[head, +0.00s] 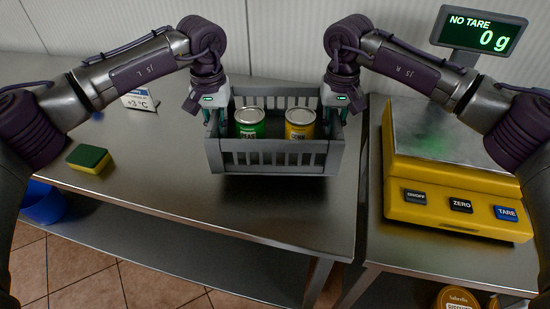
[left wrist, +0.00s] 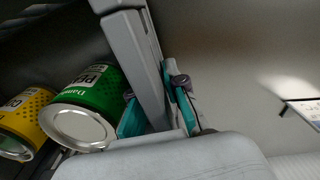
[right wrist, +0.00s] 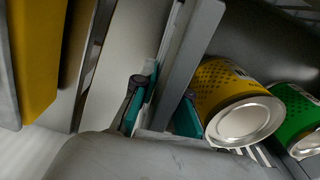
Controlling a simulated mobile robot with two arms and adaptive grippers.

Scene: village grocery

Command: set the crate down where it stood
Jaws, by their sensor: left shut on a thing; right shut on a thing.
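The grey slatted crate (head: 277,166) is held between my two grippers over the metal table, near its right end. A dark shadow lies under it; I cannot tell how large the gap to the table is. Inside stand a green can (head: 250,124) and a yellow can (head: 300,125), both upright. My left gripper (head: 209,113) is shut on the crate's left wall, which shows between its teal fingers in the left wrist view (left wrist: 158,115). My right gripper (head: 341,112) is shut on the right wall, also seen in the right wrist view (right wrist: 167,112).
The metal table (head: 190,200) is clear left of the crate. A green and yellow sponge (head: 88,159) and a small temperature sign (head: 138,99) are further left. A yellow scale (head: 450,165) reading 0 g stands right, past a gap between tables. A blue bowl (head: 42,203) sits lower left.

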